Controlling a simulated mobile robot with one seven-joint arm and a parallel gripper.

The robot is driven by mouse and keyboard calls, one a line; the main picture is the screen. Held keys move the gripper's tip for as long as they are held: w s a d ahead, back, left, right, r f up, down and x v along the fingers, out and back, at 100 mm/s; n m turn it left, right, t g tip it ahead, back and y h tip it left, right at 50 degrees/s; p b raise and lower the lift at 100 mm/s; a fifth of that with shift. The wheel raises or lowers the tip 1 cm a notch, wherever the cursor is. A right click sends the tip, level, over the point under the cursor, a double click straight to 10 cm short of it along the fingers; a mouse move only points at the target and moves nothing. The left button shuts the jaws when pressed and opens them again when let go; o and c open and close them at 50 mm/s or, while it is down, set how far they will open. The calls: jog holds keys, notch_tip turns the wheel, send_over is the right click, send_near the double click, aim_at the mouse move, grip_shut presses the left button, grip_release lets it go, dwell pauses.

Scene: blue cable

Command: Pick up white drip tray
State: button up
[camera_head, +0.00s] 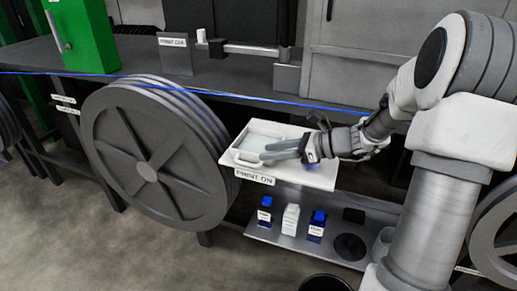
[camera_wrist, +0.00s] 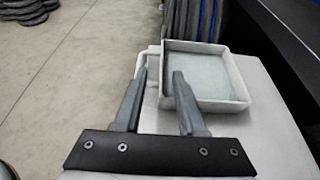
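The white drip tray (camera_head: 262,139) is a shallow square tray with a pale grey-green floor. It lies on a white shelf (camera_head: 318,180) labelled "PRINT ON". In the wrist view the tray (camera_wrist: 207,75) is at the upper right, with a thin white loop handle (camera_wrist: 144,53) on its left side. My gripper (camera_head: 270,152) is over the tray's near side. Its fingers (camera_wrist: 159,72) are apart: the left one overlaps the handle, the right one the tray's near-left wall. Nothing is seen clamped; whether they touch the tray I cannot tell.
A blue cable (camera_head: 235,95) stretches across just behind the shelf. A large grey reel (camera_head: 147,170) stands close to the left. Small bottles (camera_head: 290,218) and a black disc (camera_head: 350,246) are on a lower shelf. A green box (camera_head: 82,35) stands on the dark bench behind.

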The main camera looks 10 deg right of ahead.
aim_at(256, 154)
jog(key=x, duration=0.5)
jog(key=shift+w, duration=0.15)
grip_shut()
jog(key=shift+r, duration=0.1)
dwell(1.1)
